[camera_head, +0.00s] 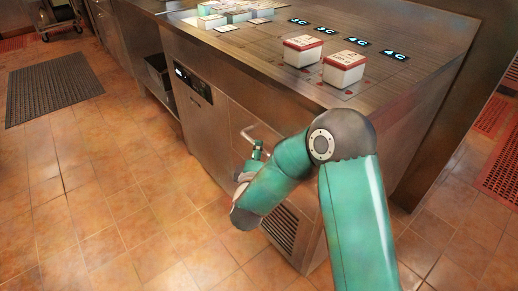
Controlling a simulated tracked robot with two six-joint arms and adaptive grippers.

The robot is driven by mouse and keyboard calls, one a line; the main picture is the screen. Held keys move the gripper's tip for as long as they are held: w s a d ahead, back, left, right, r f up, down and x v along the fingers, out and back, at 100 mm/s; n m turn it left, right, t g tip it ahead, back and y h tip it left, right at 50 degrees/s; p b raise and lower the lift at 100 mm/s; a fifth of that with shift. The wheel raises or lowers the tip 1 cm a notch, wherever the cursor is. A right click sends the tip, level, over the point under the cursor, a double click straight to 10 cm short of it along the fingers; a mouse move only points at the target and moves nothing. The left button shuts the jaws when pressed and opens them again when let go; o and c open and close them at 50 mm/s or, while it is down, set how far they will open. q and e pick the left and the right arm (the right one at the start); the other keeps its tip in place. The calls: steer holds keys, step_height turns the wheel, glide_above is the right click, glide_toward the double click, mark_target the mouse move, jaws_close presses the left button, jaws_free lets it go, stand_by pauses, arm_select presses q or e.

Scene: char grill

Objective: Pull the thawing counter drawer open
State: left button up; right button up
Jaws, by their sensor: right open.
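The thawing counter (215,115) is a steel unit with a display panel on its front and a vent low at its right end. The front drawer looks flush with the counter face. A bar handle (248,133) shows on the front. My right gripper (257,147) is small in view, just below the handle at its right end. It is open, and I cannot tell whether it touches the handle. My green right arm hides part of the front. My left gripper is not in view.
Two white boxes with red tops (343,70) stand on the countertop by several lit labels. More packages (225,14) lie at the back. A dark floor mat (52,85) lies at left. The tiled floor before the counter is clear.

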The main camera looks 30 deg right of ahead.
steer(key=shift+x, duration=1.65)
jaws_close()
